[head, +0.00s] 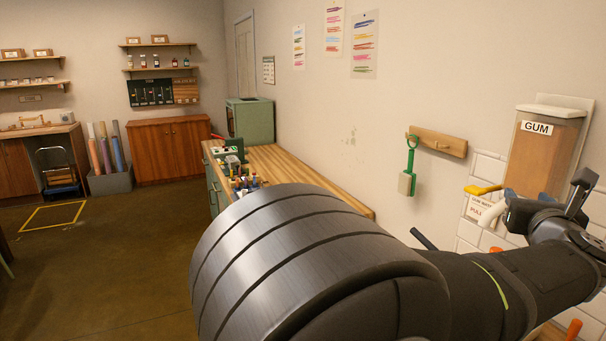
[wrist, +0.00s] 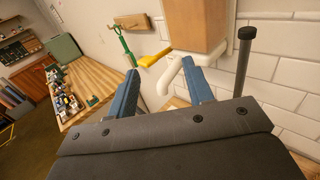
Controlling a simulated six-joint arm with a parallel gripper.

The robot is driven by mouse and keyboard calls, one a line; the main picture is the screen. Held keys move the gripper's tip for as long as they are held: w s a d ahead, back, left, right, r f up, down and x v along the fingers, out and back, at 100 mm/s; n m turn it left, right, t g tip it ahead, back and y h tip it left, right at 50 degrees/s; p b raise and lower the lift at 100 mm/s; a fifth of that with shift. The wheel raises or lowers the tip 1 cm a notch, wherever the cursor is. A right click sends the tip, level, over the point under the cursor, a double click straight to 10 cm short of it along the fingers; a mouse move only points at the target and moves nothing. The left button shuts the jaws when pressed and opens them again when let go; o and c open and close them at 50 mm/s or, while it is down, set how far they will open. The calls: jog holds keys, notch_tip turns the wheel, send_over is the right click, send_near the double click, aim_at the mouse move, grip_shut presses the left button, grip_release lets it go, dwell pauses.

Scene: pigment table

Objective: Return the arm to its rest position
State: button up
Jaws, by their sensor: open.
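My gripper (wrist: 160,68) is open in the wrist view, its two blue fingers spread with nothing held between them. The white spout (wrist: 168,80) of the gum dispenser shows beyond and between the fingertips; I cannot tell the exact gap. In the head view my arm reaches across the lower right toward the wall. The dispenser's yellow lever (head: 482,189) sticks out to the left.
A green-handled tool (head: 411,165) hangs from a wooden wall rail (head: 438,142) left of the dispenser. A wooden-topped bench (head: 285,165) with small bottles (head: 240,185) runs along the wall behind my arm. White tiles (wrist: 280,85) cover the wall. The floor at left is open.

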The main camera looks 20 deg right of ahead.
jog(key=v, duration=0.8)
jog(key=shift+s+a, duration=0.15)
jog(key=o, duration=1.2)
jog(key=shift+c, duration=0.2)
jog(key=w+a+f+n+g+y, duration=0.2)
jog(key=w+f+n+g+y, duration=0.15)
jog(key=w, duration=0.25)
jog(key=w+a+f+n+g+y, duration=0.2)
jog(key=w+a+n+g+y, duration=0.15)
jog(key=w, duration=0.25)
notch_tip(320, 180, up, 7)
jog(key=s+d+n+g+h, duration=0.2)
jog(key=d+g, duration=0.1)
jog(key=g, duration=0.3)
jog(key=x, duration=1)
jog(key=v, duration=1)
jog(key=shift+a, duration=0.15)
